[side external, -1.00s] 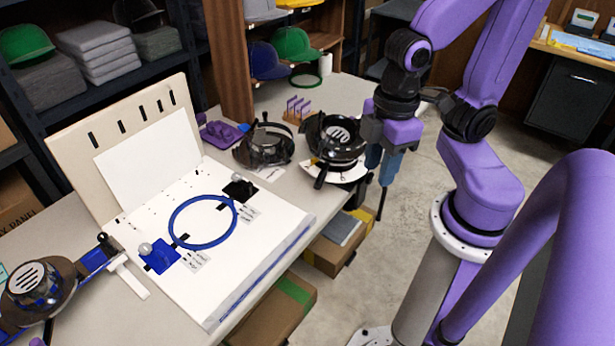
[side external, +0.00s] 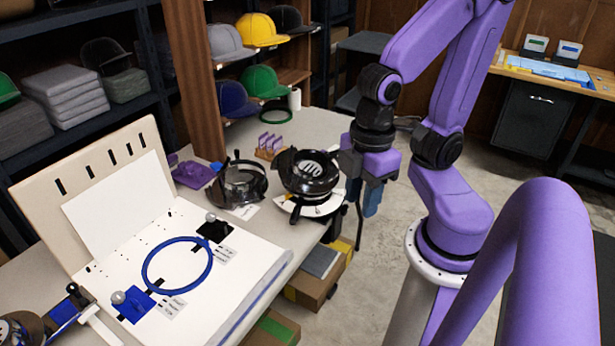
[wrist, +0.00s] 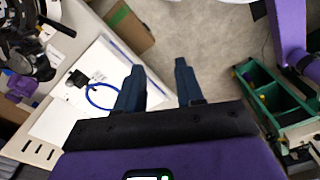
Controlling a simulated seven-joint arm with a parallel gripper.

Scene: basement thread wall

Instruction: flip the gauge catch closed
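A white board (side external: 225,285) on the bench carries a blue ring (side external: 147,275). A blue block with a silver ball knob (side external: 132,305) sits at the ring's near left. A black block with a similar knob (side external: 214,230) sits at its far right. I cannot tell which part is the gauge catch or whether it is closed. My gripper (side external: 364,212) hangs off the bench's right edge, well apart from the board. In the wrist view my gripper (wrist: 158,66) has its two dark blue fingers spread with nothing between them; the ring (wrist: 88,97) shows beyond the left finger.
A black round device (side external: 308,172) stands at the bench edge between my gripper and the board, with a clear-domed black one (side external: 237,185) beside it. A slotted panel (side external: 50,190) rises behind the board. Boxes (side external: 318,285) lie below. Open floor lies right of the bench.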

